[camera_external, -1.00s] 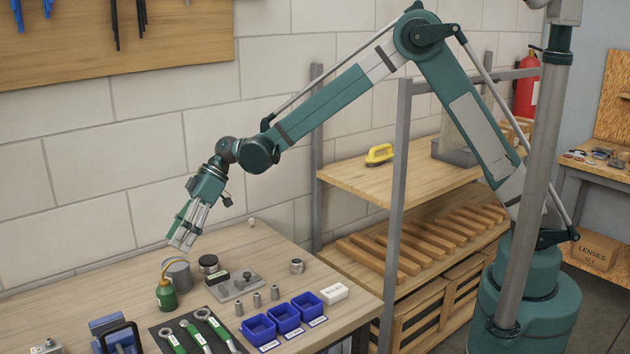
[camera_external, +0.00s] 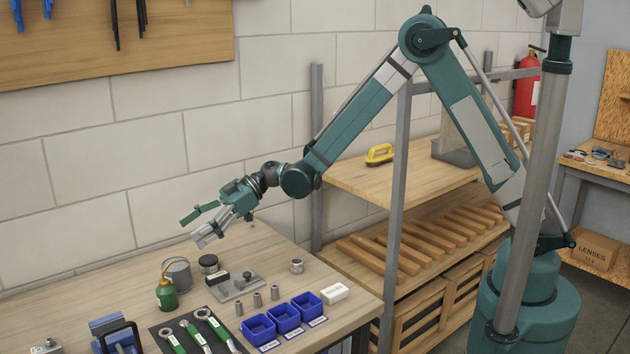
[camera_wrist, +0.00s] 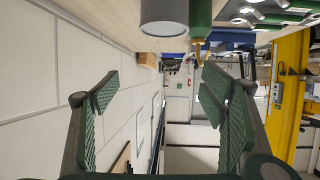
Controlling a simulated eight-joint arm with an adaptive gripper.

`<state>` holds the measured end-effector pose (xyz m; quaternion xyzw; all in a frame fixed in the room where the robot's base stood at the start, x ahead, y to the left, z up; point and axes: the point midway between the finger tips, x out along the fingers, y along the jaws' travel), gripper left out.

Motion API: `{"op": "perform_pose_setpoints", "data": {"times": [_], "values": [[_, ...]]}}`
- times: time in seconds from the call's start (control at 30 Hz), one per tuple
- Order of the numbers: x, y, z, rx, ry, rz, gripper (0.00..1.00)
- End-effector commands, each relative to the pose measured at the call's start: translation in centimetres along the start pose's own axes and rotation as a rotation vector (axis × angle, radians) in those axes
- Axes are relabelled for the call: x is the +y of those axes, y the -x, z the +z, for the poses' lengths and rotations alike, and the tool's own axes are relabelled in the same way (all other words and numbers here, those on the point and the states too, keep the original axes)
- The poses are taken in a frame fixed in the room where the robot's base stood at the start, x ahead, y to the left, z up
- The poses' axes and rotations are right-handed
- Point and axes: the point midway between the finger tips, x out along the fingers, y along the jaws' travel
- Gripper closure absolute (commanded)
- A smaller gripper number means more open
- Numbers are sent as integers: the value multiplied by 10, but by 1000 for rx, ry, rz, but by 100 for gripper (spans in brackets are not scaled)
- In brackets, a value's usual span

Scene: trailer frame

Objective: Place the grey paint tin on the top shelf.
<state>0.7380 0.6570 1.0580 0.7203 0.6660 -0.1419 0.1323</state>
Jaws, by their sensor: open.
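The grey paint tin (camera_external: 178,272) stands upright on the workbench, partly hidden by the green oil can (camera_external: 166,295) in front of it. In the wrist view the tin (camera_wrist: 164,14) shows at the top edge, partly cut off, beside the oil can. My gripper (camera_external: 195,230) is open and empty above the bench, higher than the tin and a little to its right, its fingers pointing left. In the wrist view my gripper's fingers (camera_wrist: 165,105) are spread wide with nothing between them. The rack's upper wooden shelf (camera_external: 352,180) is to the right of the bench.
A yellow-handled brush (camera_external: 380,154) and a grey bin (camera_external: 452,153) stand on the upper shelf, with bare board at its front left. A dark tin (camera_external: 208,264), a metal plate fixture (camera_external: 234,287) and blue bins (camera_external: 286,318) crowd the bench. A rack post (camera_external: 396,215) stands in front.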

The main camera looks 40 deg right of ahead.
Motion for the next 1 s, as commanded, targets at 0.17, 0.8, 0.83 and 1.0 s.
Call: {"op": "perform_pose_setpoints", "data": {"times": [0.17,0.8,0.83,1.0], "values": [[0,-11,26,-1,0,0,29],[0,-34,83,-1,-1,-1,29],[0,-34,83,-1,-1,-1,29],[0,-36,82,-1,-1,-1,29]]}}
